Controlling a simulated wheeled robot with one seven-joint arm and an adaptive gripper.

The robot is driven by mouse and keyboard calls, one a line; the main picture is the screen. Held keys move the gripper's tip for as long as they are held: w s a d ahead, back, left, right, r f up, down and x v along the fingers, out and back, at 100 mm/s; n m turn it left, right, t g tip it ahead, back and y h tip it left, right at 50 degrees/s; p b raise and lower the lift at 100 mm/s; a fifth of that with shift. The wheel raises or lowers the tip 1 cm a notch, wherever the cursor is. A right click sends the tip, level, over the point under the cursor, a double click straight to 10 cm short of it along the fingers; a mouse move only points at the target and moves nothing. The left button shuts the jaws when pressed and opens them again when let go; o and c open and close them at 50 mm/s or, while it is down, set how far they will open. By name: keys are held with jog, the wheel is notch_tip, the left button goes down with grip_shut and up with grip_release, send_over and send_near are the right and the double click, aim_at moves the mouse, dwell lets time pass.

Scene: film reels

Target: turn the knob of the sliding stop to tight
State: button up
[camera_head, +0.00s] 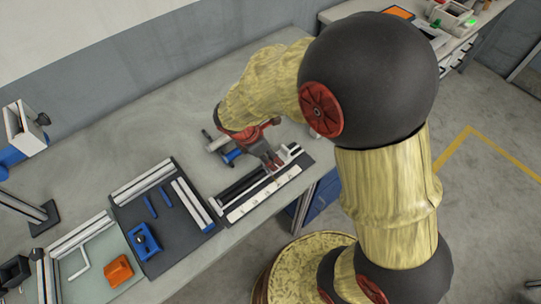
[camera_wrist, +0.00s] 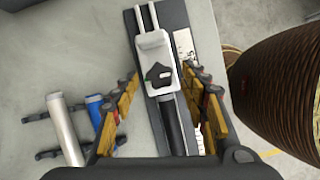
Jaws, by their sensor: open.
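The sliding stop (camera_wrist: 152,42) is a pale block on two rails in the wrist view. Its dark, arrow-shaped knob (camera_wrist: 158,75) sits on the block's near part and points up in the picture. My gripper (camera_wrist: 162,78) is open, with one finger left and one right of the knob; it holds nothing. I cannot tell how high the fingertips are. In the head view my gripper (camera_head: 272,161) is over the dark base (camera_head: 238,214) with the rails and a white scale strip; the knob cannot be made out there.
A black roller (camera_wrist: 175,128) lies below the stop in the wrist view. A silver cylinder (camera_wrist: 66,130) and a blue one (camera_wrist: 97,112) lie to the left. In the head view a dark tray (camera_head: 163,232) with blue parts is left of the base. The table behind is clear.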

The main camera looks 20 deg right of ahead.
jog(key=c, duration=0.3)
jog(key=c, duration=0.8)
jog(key=shift+c, duration=0.2)
